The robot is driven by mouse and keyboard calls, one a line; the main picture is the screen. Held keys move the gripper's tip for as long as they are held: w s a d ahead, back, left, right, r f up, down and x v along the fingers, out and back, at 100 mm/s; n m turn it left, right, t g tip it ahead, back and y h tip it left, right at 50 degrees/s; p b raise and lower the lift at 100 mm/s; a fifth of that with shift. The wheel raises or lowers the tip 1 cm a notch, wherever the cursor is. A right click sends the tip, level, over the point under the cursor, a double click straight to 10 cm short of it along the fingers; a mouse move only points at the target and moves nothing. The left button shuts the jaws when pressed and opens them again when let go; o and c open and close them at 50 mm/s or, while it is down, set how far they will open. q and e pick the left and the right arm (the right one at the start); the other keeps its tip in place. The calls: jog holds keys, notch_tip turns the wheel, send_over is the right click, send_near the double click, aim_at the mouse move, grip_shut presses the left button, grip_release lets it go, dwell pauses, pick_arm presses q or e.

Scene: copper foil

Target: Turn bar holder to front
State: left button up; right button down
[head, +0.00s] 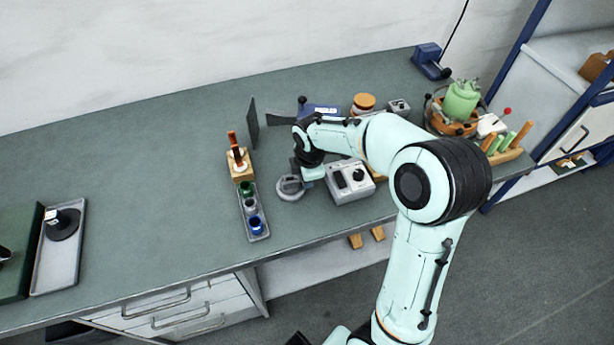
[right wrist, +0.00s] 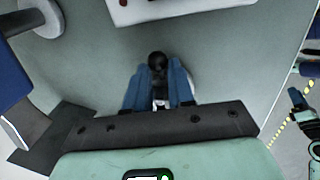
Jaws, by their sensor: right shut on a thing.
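A wooden block (head: 240,172) with upright orange and dark bars (head: 234,147), which looks like the bar holder, stands left of my right arm in the head view, behind a grey tray of cups. My right gripper (head: 308,170) points down between this block and a grey control box, apart from the block. In the right wrist view its blue fingers (right wrist: 160,92) are shut on a small black round-topped thing (right wrist: 157,60). The lower part of that thing is hidden by the fingers, and the head view does not show it clearly. My left gripper is not in view.
A round grey device (head: 290,187) and the control box (head: 336,188) sit close to my right gripper. A dark upright plate (head: 252,127) stands behind the block. The bench left of it is clear.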

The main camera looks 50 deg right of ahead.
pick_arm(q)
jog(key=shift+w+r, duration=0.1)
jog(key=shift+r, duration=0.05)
pick_arm(e)
jog(key=shift+w+d+n, duration=0.15)
jog(key=shift+w+n, duration=0.05)
jog(key=shift+n, duration=0.3)
jog(key=c, duration=1)
grip_release()
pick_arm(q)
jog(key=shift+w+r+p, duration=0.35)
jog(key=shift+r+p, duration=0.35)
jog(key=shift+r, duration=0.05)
pick_arm(e)
notch_tip(320, 180, up, 13)
jog(key=s+a, duration=0.1)
jog(key=s, duration=0.1)
jog(key=shift+s, duration=0.15)
